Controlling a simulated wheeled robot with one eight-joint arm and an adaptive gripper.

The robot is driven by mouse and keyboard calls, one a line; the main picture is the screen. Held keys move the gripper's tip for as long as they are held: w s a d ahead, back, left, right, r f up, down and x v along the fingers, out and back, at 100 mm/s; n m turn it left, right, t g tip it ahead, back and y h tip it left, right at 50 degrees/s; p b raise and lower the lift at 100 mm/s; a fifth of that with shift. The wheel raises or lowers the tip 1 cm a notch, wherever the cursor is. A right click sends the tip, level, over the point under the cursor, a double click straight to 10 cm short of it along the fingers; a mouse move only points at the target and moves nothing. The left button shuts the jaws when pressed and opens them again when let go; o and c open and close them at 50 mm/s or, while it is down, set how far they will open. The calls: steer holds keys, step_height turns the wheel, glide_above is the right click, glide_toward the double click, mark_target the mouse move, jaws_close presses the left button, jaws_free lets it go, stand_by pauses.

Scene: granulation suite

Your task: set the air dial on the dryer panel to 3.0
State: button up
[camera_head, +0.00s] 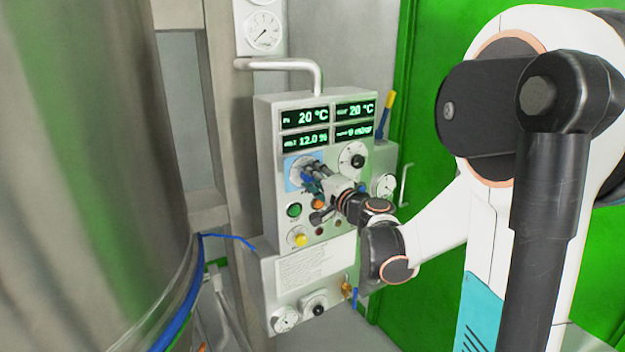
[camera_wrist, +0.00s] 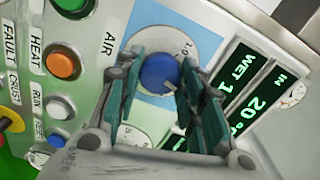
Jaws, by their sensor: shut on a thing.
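The dryer panel (camera_head: 268,210) is a pale grey box, seen in the head view. The air dial (camera_wrist: 158,72) is a blue knob on a white scale disc, set on a light-blue square and labelled AIR. "1.0" is legible at the disc's upper edge in the wrist view. A pale pointer mark shows at the knob's lower right; the value it points to is unclear. My gripper (camera_wrist: 158,88) is shut on the blue knob, with a finger on each side.
Green displays (camera_head: 329,124) above read 20 °C, 20 °C, 12.0 % and an airflow that looks like 0. A black-knobbed dial (camera_head: 352,156) is close to the right. Green (camera_head: 294,210) and orange (camera_head: 317,203) buttons and a yellow-centred knob (camera_head: 300,239) are below. A steel vessel (camera_head: 90,180) fills the left.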

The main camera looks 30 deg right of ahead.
steer(key=m+b, duration=0.1)
steer(key=m, duration=0.7)
steer(key=shift+f+m, duration=0.1)
steer(key=shift+m, duration=0.2)
stand_by(0.4)
steer(key=o, duration=1.1)
steer(key=shift+c, duration=0.2)
steer(key=shift+s, duration=0.1)
steer(key=s, duration=0.7)
steer(key=shift+s, duration=0.15)
steer(key=shift+d, duration=0.1)
